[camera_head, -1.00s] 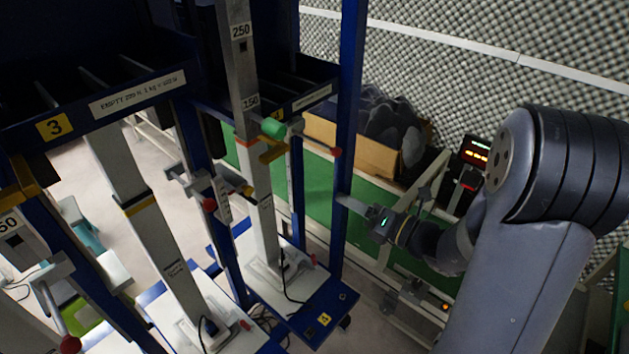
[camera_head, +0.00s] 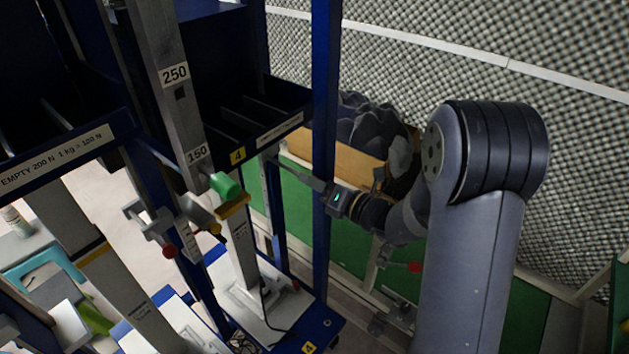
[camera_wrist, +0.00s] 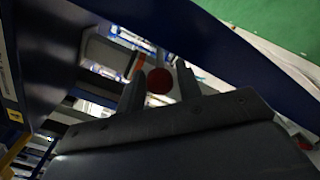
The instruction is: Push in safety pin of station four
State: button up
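Station four has a grey column (camera_head: 178,90) marked 250 and 150, a green knob (camera_head: 225,186) and a yellow 4 label (camera_head: 238,155) on its blue shelf. In the wrist view, a red ball knob (camera_wrist: 159,80), likely the safety pin's head, shows between my fingertips. In the head view I cannot make out this knob near the fingers. My gripper (camera_head: 272,161) reaches leftward past the blue upright post (camera_head: 324,110), below the shelf's right end. In the wrist view, its two fingers (camera_wrist: 159,64) are apart, with the knob between them; contact is not clear.
The blue post stands close to my gripper and wrist. Another red knob (camera_head: 169,251) is on the neighbouring station at left. A cardboard box (camera_head: 345,158) of dark foam pieces lies behind, before the foam wall (camera_head: 450,60). Green floor (camera_head: 295,205) shows behind the post.

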aim_at(287, 168)
jog(key=shift+c, duration=0.5)
grip_shut()
jog(key=x, duration=0.4)
jog(key=shift+w+a+b, duration=0.15)
jog(key=shift+w+b, duration=0.05)
jog(key=shift+b, duration=0.15)
jog(key=shift+o, duration=0.5)
grip_release()
